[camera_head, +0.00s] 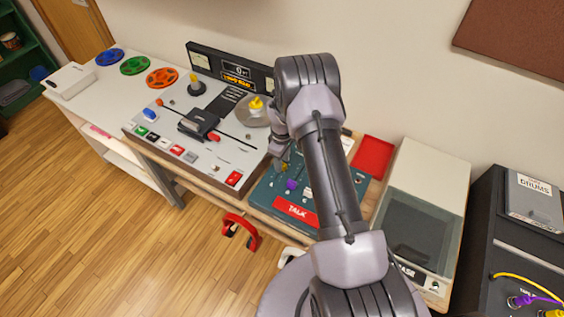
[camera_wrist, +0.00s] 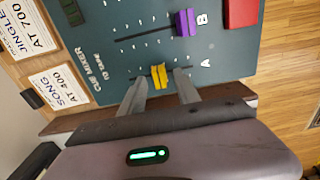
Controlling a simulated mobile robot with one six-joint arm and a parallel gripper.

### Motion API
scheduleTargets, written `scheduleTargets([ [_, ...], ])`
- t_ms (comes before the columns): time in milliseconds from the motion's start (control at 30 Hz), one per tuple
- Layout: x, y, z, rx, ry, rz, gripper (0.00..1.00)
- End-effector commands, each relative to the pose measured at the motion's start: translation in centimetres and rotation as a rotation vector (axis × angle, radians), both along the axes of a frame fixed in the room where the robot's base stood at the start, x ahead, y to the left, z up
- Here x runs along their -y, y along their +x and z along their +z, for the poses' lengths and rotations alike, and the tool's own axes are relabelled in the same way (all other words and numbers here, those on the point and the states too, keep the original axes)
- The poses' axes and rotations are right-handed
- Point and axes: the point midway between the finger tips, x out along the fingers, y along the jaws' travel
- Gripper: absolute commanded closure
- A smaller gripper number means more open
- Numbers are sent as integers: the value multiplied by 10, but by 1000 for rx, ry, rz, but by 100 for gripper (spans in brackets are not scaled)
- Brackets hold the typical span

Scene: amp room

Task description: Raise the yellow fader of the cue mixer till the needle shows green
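The cue mixer (camera_head: 262,197) is a teal panel on the bench, partly hidden behind my arm. It fills the upper part of the wrist view (camera_wrist: 120,60), with "CUE MIXER" printed on it. Its yellow fader (camera_wrist: 159,76) sits in a slot near the letter A; it also shows small in the head view (camera_head: 284,167). A purple fader (camera_wrist: 186,23) sits in the slot marked B. My gripper (camera_wrist: 160,80) is open, with one finger on each side of the yellow fader and gaps visible. I cannot make out the mixer's needle in either view.
A red TALK button (camera_head: 297,212) is at the mixer's front edge. A tape machine (camera_head: 215,160) stands left of the mixer, and a grey-lidded box (camera_head: 428,190) right of it. Red headphones (camera_head: 240,230) hang at the bench front. Paper labels (camera_wrist: 55,88) lie beside the mixer.

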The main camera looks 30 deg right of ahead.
Motion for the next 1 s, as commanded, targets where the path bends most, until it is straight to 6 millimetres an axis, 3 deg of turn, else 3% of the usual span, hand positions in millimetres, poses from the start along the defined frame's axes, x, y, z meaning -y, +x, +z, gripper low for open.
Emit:
scheduleTargets([
  [300,0,1,100,4,-1,-1,61],
  [500,0,1,148,2,-1,0,61],
  [667,0,0,163,0,0,-1,61],
  [1000,0,0,163,0,0,0,61],
])
